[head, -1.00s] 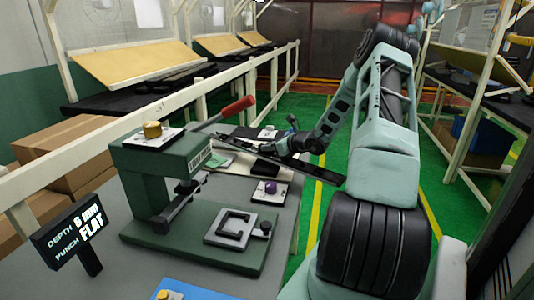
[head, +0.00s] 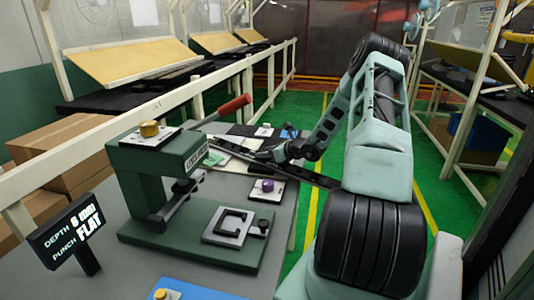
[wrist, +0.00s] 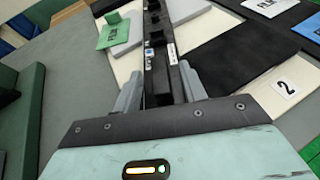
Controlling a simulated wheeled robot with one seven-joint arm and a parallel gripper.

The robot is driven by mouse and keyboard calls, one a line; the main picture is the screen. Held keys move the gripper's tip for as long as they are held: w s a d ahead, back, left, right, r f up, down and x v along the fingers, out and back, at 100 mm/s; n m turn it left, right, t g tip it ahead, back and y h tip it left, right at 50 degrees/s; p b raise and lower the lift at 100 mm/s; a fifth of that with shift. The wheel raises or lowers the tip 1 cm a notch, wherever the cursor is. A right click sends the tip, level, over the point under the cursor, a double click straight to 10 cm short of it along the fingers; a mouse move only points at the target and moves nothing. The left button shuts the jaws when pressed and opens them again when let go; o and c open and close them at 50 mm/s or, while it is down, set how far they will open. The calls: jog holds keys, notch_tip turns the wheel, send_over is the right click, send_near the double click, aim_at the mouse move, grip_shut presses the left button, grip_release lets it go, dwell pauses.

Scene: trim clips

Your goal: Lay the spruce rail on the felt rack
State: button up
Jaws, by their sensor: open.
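A long dark rail with small fittings and a white label runs between my fingers in the wrist view (wrist: 155,50). In the head view its near end (head: 320,180) sticks out to the right of my gripper (head: 274,158). My gripper (wrist: 160,80) is open, one grey finger on each side of the rail; I cannot tell whether they touch it. A cream board with a black felt-like pad (wrist: 228,52) and a number 2 tag lies beneath and right of the rail; it may be the felt rack. Whether the rail rests on it is unclear.
A green press (head: 165,170) with a red lever stands on the grey bench at near left. A purple knob on a small plate (head: 267,187) is close below the rail. A green block on a plate (wrist: 118,32) is left of the rail. A white fence (head: 195,88) runs behind.

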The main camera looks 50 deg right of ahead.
jog(key=b+v, duration=0.1)
jog(key=v, duration=1.1)
jog(key=shift+r+b, duration=0.15)
jog(key=shift+b, duration=0.25)
